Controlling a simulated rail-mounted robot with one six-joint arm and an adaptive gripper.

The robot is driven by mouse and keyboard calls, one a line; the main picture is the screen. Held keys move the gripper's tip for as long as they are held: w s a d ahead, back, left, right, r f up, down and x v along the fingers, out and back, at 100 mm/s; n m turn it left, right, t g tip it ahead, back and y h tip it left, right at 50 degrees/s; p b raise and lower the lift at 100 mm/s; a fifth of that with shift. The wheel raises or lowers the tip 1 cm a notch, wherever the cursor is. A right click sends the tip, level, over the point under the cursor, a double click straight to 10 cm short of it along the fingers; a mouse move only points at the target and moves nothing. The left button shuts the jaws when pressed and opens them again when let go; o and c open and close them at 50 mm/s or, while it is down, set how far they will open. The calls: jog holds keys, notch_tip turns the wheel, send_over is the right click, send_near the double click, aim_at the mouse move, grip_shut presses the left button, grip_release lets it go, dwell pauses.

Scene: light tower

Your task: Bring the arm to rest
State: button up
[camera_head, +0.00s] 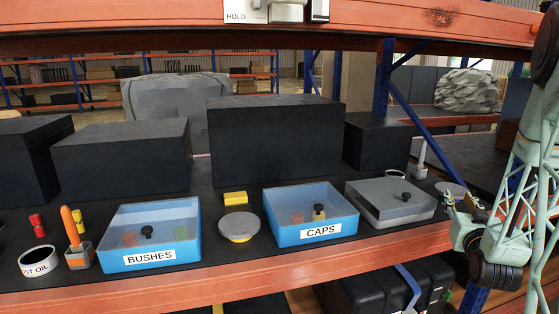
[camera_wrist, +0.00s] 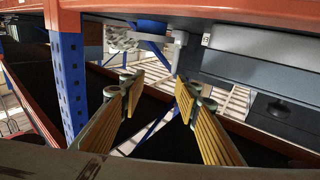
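My pale green lattice arm (camera_head: 535,165) hangs at the right edge of the head view. My gripper (camera_head: 464,208) is at its lower end, by the right end of the dark shelf top and close to the orange front beam. In the wrist view my gripper (camera_wrist: 157,92) shows two ribbed yellow-brown fingers standing well apart. Nothing is between them. The fingertips look clear of the shelf things, though their exact distance from the shelf is hard to tell.
A grey peg (camera_head: 421,158) stands behind. An orange beam (camera_head: 250,281) edges the shelf; another (camera_head: 420,20) crosses above.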

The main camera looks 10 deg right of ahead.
jog(key=s+a+r+n+g+y, duration=0.1)
jog(key=s+a+r+g+y, duration=0.15)
jog(key=a, duration=0.65)
jog(key=s+a+r+n+g+y, duration=0.15)
jog(key=a+r, duration=0.25)
jog(key=a, duration=0.6)
jog(key=s+a+r+g+y, duration=0.1)
jog(key=s+a+r+g, duration=0.15)
jog(key=a, duration=0.65)
jog(key=s+a+r+n+g+y, duration=0.1)
jog(key=s+a+g, duration=0.1)
jog(key=s+a, duration=0.5)
jog(key=s+a+r+n+g+y, duration=0.1)
jog(key=s+a, duration=0.6)
jog(key=s, duration=1.1)
jog(key=s+a+r+n+g+y, duration=0.1)
jog(key=s+a+g, duration=0.1)
jog(key=s+a, duration=0.6)
jog(key=s, duration=0.5)
jog(key=shift+g+y+p, duration=0.3)
jog(key=shift+g+p, duration=0.05)
